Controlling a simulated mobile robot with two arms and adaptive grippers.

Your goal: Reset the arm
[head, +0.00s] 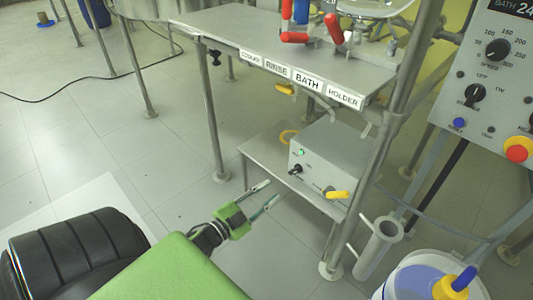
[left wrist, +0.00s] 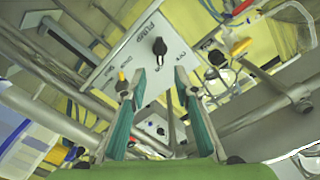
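My left gripper (head: 262,194) reaches in from the lower left in the head view, on a green arm. Its two thin fingers are apart with nothing between them. In the left wrist view the green-sided fingers (left wrist: 158,85) are also spread and empty, pointing toward a grey control box with a black knob (left wrist: 159,46). The grey box (head: 325,152) sits on a low shelf, a little beyond the fingertips in the head view, with a green light and a black knob. I see no contact. My right gripper is not in view.
A metal table (head: 225,24) with labels on its front edge stands above the low shelf (head: 258,158). A steel holder tube (head: 378,246), a bucket with a blue and yellow tool (head: 455,283) and a control panel (head: 490,75) are at right. The floor at left is mostly clear.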

